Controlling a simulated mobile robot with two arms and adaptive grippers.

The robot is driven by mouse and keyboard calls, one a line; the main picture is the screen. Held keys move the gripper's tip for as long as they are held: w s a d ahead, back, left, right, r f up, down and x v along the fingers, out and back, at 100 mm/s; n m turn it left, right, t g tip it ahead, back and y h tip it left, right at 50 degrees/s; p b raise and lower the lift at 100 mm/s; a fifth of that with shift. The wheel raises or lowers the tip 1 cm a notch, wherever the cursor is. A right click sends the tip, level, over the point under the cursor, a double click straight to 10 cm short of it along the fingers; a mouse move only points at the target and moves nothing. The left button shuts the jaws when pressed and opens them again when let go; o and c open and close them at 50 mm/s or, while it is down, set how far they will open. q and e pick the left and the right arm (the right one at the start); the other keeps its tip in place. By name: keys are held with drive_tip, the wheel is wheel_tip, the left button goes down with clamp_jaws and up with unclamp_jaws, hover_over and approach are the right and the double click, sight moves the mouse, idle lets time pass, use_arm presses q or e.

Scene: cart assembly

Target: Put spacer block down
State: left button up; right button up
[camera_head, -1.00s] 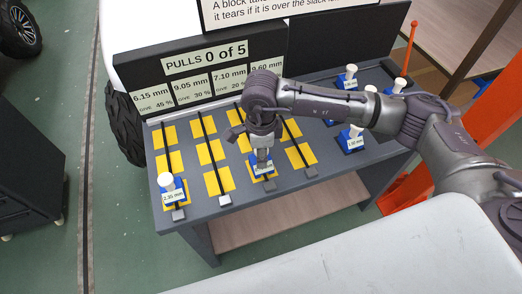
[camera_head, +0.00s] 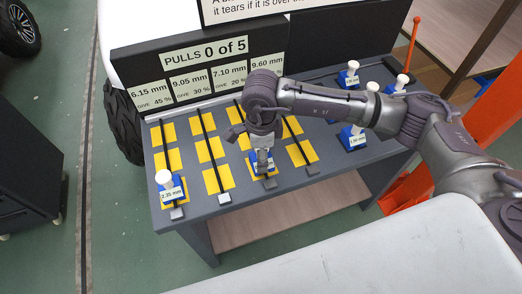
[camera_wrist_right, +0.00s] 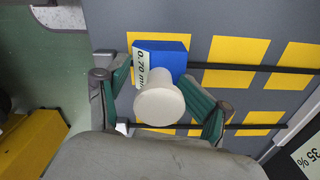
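A blue spacer block with a white knob (camera_wrist_right: 160,106) and a label reading 0.70 mm is below my right gripper (camera_head: 264,160). It sits at the front yellow pad of the third strip from the left on the grey table. In the right wrist view, the fingers (camera_wrist_right: 158,98) stand apart on both sides of the knob, with the gripper open around it. In the head view the gripper hides much of the block. Another blue block (camera_head: 171,190), labelled 2.35 mm, stands on the front pad of the leftmost strip. My left gripper is not in view.
Several more blue blocks with white knobs, one of them here (camera_head: 352,138), stand on the table's right part. Yellow pads (camera_head: 219,180) lie in rows under dark strips. A dark board (camera_head: 200,70) reading PULLS 0 of 5 rises behind. An orange post (camera_head: 411,45) stands at the back right.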

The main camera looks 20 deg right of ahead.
drive_tip(key=shift+s+r, duration=0.1)
drive_tip(key=shift+r, duration=0.05)
drive_tip(key=shift+r+p, duration=0.2)
drive_tip(key=shift+p, duration=0.15)
drive_tip(key=shift+r+p, duration=0.45)
drive_tip(key=shift+r, duration=0.4)
wheel_tip(320, 180, up, 11)
drive_tip(key=b, duration=0.1)
